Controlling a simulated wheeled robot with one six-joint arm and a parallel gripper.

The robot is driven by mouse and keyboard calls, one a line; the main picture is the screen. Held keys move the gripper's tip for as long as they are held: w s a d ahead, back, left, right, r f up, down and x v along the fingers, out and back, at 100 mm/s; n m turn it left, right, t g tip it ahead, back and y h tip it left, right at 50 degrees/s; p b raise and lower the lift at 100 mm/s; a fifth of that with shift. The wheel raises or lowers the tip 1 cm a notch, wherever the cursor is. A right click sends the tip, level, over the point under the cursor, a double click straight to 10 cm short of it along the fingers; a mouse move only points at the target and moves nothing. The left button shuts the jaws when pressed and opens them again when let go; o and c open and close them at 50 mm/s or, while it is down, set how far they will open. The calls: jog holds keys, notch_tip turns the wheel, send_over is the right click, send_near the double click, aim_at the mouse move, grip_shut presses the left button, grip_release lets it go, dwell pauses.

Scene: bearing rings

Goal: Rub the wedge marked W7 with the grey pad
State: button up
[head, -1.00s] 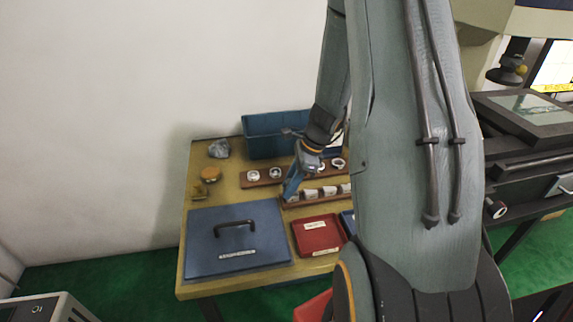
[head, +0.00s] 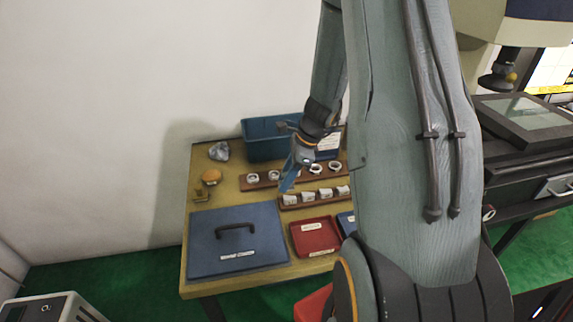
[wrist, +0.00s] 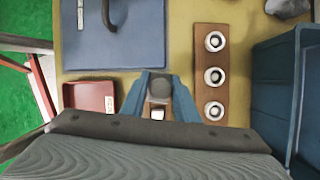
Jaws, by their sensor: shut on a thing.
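My gripper (head: 286,187) hangs over the left end of the front wooden rack (head: 318,204). In the wrist view its two blue fingers (wrist: 160,82) are shut on a dark grey rounded piece, seemingly the grey pad (wrist: 160,90). Several whitish wedges stand in a row in the front rack, the leftmost one (head: 290,199) just below the fingertips, apparently apart from them. A white piece, likely a wedge (wrist: 157,114), shows between the fingers nearer the wrist. The marks are too small to read, so I cannot tell which wedge is W7.
A rear rail (wrist: 211,59) holds several bearing rings. A blue bin (head: 262,142) stands behind. A blue lidded box with a black handle (head: 212,252) and a red tray (head: 322,245) lie in front. An orange round piece (head: 211,176) and crumpled cloth (head: 219,151) lie at left.

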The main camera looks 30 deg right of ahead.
jog(key=shift+r+p, duration=1.55)
jog(key=shift+r, duration=0.4)
